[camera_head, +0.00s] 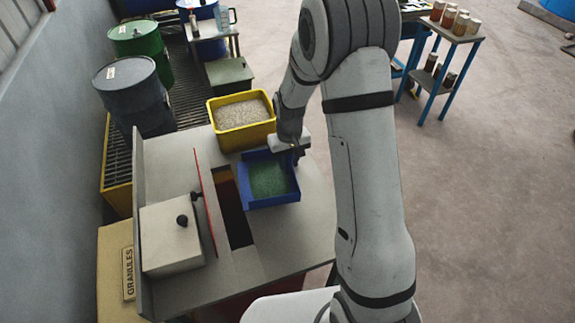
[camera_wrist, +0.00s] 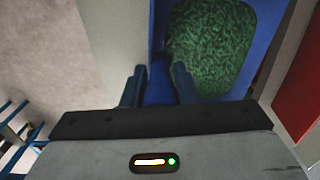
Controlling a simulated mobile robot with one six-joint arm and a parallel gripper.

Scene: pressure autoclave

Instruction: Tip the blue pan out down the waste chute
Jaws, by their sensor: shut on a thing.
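The blue pan (camera_head: 273,203) is over the grey bench, just right of a dark slot (camera_head: 231,209) in the bench top that looks like the chute mouth. Green granules (camera_head: 268,178) lie in the pan, which looks about level. My gripper (camera_head: 297,150) is shut on the pan's far right side. In the wrist view my gripper's fingers (camera_wrist: 158,84) straddle the blue pan wall (camera_wrist: 159,70), with the green granules (camera_wrist: 210,45) beyond. I cannot tell whether the pan touches the bench.
A yellow tub (camera_head: 213,105) of pale granules stands just behind the pan. A red strip (camera_head: 205,196) and a pale box with a black knob (camera_head: 170,238) are left of the slot. Dark (camera_head: 132,90) and green (camera_head: 140,42) drums stand at the back left. Open floor (camera_head: 480,190) lies right.

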